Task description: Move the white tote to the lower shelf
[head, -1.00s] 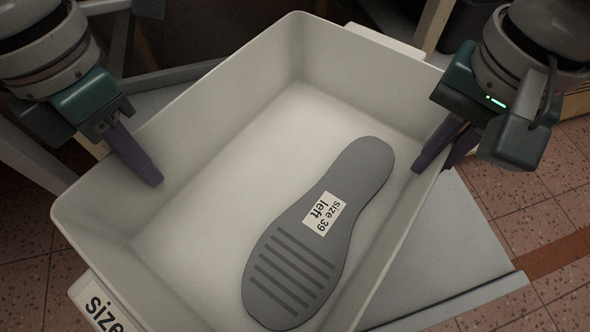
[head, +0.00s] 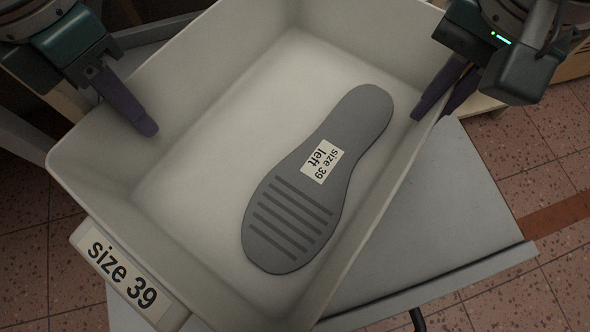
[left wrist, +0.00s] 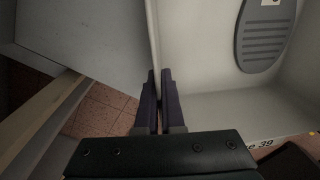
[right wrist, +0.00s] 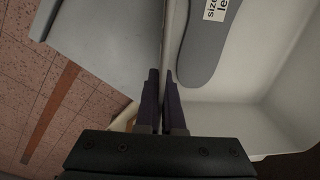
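The white tote (head: 165,205) fills the middle of the head view, with a "size 39" label (head: 120,275) on its near left end. A grey sole (head: 300,205) marked "size 39 left" lies flat inside it. My left gripper (head: 140,120) is at the tote's left wall; in the left wrist view its fingers (left wrist: 160,85) are closed on the wall, one on each side. My right gripper (head: 432,105) is at the right wall; in the right wrist view its fingers (right wrist: 163,85) likewise pinch that wall.
A grey shelf surface (head: 450,215) lies beneath and to the right of the tote, with its edge over the floor. The tiled reddish floor (head: 545,150) is clear at the right. A dark curved bar shows at the bottom.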

